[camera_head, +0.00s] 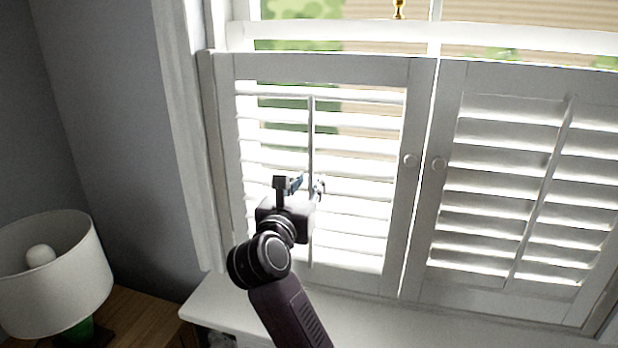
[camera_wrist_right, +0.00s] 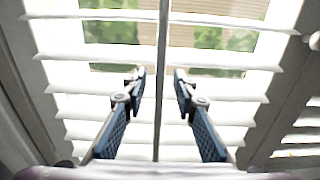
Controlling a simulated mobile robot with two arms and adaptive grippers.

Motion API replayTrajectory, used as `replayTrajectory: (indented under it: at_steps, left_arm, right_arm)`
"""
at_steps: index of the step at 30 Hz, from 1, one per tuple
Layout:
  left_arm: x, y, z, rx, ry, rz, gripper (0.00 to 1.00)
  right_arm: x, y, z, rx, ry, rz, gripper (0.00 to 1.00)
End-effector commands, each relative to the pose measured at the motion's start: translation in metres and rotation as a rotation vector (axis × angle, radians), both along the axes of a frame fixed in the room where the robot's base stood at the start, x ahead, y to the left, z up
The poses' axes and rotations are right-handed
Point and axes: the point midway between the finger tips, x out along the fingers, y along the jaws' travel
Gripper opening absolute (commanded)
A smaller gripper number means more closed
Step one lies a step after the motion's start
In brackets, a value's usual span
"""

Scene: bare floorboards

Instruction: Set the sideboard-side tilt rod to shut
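The tilt rod (camera_head: 311,130) on the sideboard-side shutter panel (camera_head: 225,120) is a thin vertical bar in front of white slats. These slats stand open, with greenery and a tan wall showing between them. My right gripper (camera_head: 304,185) is at the lower half of this rod. In the right wrist view the rod (camera_wrist_right: 162,50) runs vertically between the two blue-padded fingers of the gripper (camera_wrist_right: 159,85). The fingers are open, with a gap on each side of the rod. My left gripper is not in view.
The other shutter panel (camera_head: 440,200) at right has its own tilt rod (camera_head: 541,190) and slats angled more closed. Round knobs (camera_head: 409,160) sit at the meeting stiles. A white sill (camera_head: 225,305) lies below. A lamp (camera_head: 55,270) stands on the wooden sideboard (camera_head: 140,312) at lower left.

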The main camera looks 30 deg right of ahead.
Motion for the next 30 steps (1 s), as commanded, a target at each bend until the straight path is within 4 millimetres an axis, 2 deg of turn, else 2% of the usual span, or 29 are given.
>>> replayTrajectory:
  at_steps: [9, 16, 23, 26, 30]
  left_arm:
    - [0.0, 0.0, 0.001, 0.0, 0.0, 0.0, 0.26]
    - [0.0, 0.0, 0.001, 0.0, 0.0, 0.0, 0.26]
    - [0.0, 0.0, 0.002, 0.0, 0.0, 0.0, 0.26]
    - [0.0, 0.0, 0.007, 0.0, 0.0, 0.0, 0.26]
    - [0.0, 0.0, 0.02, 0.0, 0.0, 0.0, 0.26]
  right_arm:
    - [0.003, -0.003, 0.0, 0.0, -0.001, 0.0, 0.26]
    - [0.002, -0.003, 0.0, -0.001, -0.001, 0.0, 0.01]
    - [0.002, -0.003, 0.001, 0.0, -0.001, 0.0, 0.0]
    - [0.003, -0.002, 0.009, 0.001, -0.002, 0.001, 0.0]
    - [0.003, -0.002, 0.03, 0.0, -0.005, 0.001, 0.0]
